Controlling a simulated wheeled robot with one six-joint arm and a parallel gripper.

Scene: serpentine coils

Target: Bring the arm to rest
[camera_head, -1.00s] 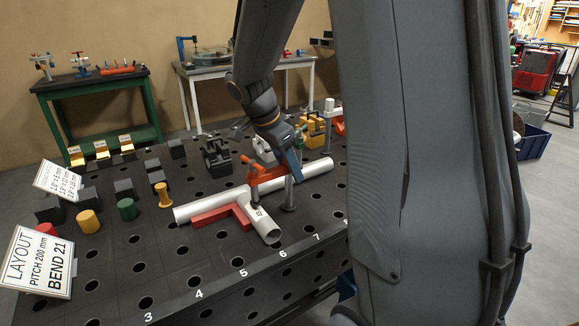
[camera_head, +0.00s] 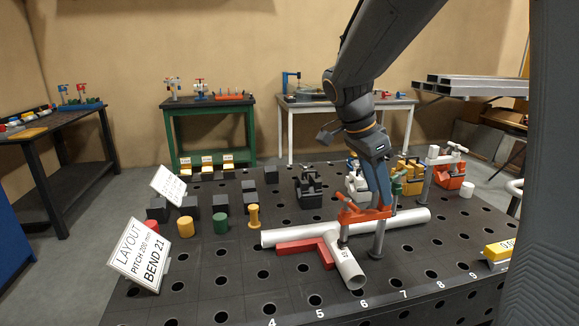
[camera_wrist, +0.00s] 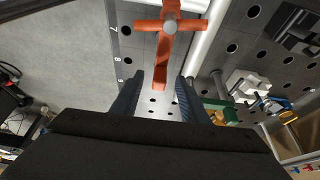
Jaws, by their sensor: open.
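My gripper (camera_head: 379,192) points down over the table, just behind the orange clamp (camera_head: 364,213) in the head view. The clamp stands on a grey post (camera_head: 378,240) by a long white pipe (camera_head: 300,232). A short white pipe (camera_head: 346,262) meets the long one, with a red square (camera_head: 305,247) alongside.
The black perforated table (camera_head: 215,282) carries grey blocks, yellow and green cylinders, a layout sign (camera_head: 139,253) and several clamps behind the gripper. A green bench (camera_head: 212,115) and a white table (camera_head: 347,107) stand by the wall. The air left of the arm looks clear.

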